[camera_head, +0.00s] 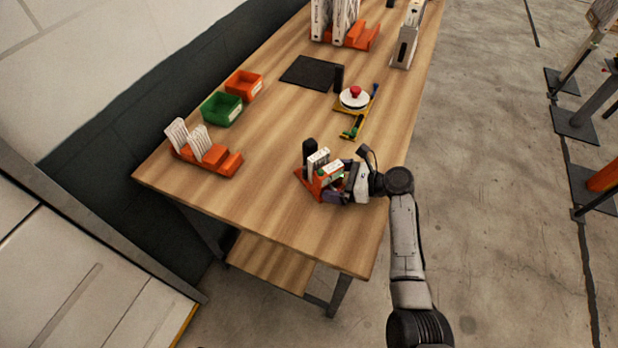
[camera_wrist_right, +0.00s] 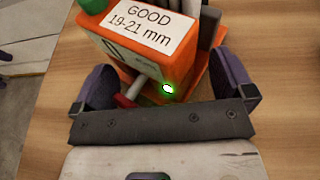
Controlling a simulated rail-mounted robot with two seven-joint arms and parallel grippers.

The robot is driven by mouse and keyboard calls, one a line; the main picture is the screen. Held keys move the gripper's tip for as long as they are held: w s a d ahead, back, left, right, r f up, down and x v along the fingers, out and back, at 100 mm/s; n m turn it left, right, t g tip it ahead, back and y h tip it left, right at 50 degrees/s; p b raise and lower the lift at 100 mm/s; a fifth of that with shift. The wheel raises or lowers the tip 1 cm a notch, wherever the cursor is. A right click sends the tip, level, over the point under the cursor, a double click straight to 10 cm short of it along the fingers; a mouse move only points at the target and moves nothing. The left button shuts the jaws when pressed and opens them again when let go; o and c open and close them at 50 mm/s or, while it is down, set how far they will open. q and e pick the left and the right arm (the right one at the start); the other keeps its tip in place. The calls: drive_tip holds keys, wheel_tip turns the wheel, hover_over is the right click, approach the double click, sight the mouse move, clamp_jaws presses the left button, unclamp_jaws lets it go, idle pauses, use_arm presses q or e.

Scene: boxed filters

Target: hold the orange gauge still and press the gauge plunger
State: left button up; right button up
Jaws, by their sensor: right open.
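The orange gauge (camera_head: 313,184) stands near the table's front right edge. In the right wrist view the orange gauge (camera_wrist_right: 125,55) carries a white label reading "GOOD 19-21 mm" and a lit green spot on its near face. A pale rod with a red end (camera_wrist_right: 128,96) sticks out low on that face; I cannot tell if it is the plunger. A green knob (camera_wrist_right: 92,5) shows at the top left. My right gripper (camera_head: 338,188) is open at the gauge; its purple fingers (camera_wrist_right: 168,88) stand either side of the near face. Finger contact is unclear. My left gripper is out of view.
White, pleated-looking pieces and a black post (camera_head: 309,150) stand against the gauge. Behind are a red-button device (camera_head: 354,98), a black mat (camera_head: 308,72), green (camera_head: 221,110) and orange (camera_head: 243,84) bins, and an orange rack (camera_head: 215,158). The table's middle is clear.

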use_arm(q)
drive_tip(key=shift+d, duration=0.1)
use_arm(e)
drive_tip(key=shift+a+f, duration=0.2)
drive_tip(key=shift+a, duration=0.1)
drive_tip(key=shift+c, duration=0.2)
drive_tip(key=c, duration=0.5)
drive_tip(key=shift+f, duration=0.1)
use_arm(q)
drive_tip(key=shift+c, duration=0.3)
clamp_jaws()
use_arm(e)
drive_tip(key=shift+f, duration=0.15)
